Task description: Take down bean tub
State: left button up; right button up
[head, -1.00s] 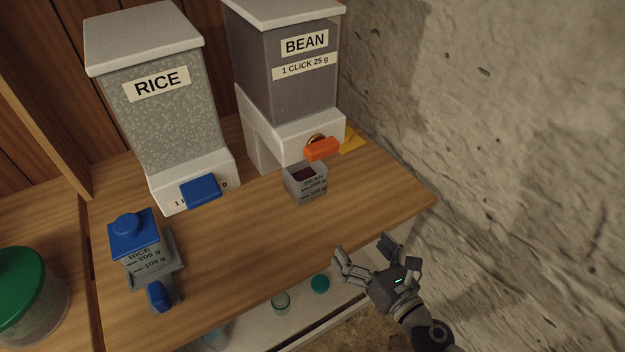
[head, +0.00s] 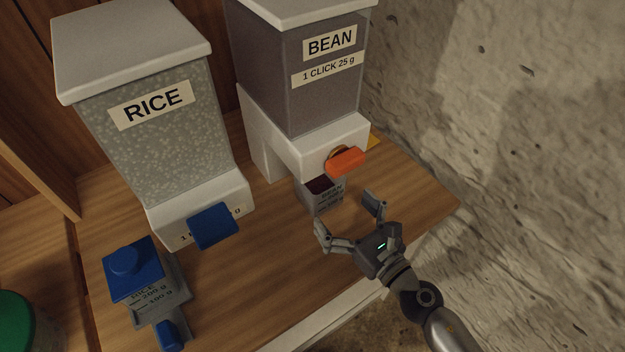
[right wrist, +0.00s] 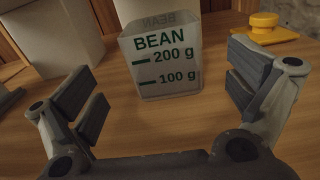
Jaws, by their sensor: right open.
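The bean tub (head: 321,196) is a small clear square tub with dark beans inside, standing upright on the wooden shelf below the bean dispenser's orange lever. In the right wrist view the bean tub (right wrist: 163,58) shows its green BEAN, 200 g and 100 g marks, centred between the fingers and a little beyond them. My right gripper (head: 348,216) is open and empty, just in front of the tub, not touching it. Its open fingers also show in the right wrist view (right wrist: 168,98). My left gripper is not in view.
The bean dispenser (head: 300,90) with its orange lever (head: 345,161) overhangs the tub. The rice dispenser (head: 165,120) and a blue-lidded rice tub (head: 146,285) stand left. A yellow lid (right wrist: 263,30) lies behind right. A rough wall (head: 530,150) bounds the right side.

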aim_at(330, 196)
jog(key=x, duration=0.1)
jog(key=p+x, duration=0.1)
jog(key=x, duration=0.1)
jog(key=shift+r, duration=0.25)
jog(key=shift+w+a, duration=0.15)
jog(key=shift+w, duration=0.15)
jog(key=x, duration=0.5)
jog(key=shift+w+f, duration=0.1)
jog(key=shift+f, duration=0.05)
jog(key=shift+w, duration=0.1)
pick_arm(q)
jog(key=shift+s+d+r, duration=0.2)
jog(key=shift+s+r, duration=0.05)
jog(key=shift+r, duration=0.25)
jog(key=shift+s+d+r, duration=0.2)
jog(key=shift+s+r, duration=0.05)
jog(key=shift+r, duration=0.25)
pick_arm(e)
jog(key=c, duration=0.9)
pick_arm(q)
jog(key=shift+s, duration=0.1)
pick_arm(e)
jog(key=shift+c, duration=1.1)
pick_arm(q)
jog(key=shift+p, duration=0.3)
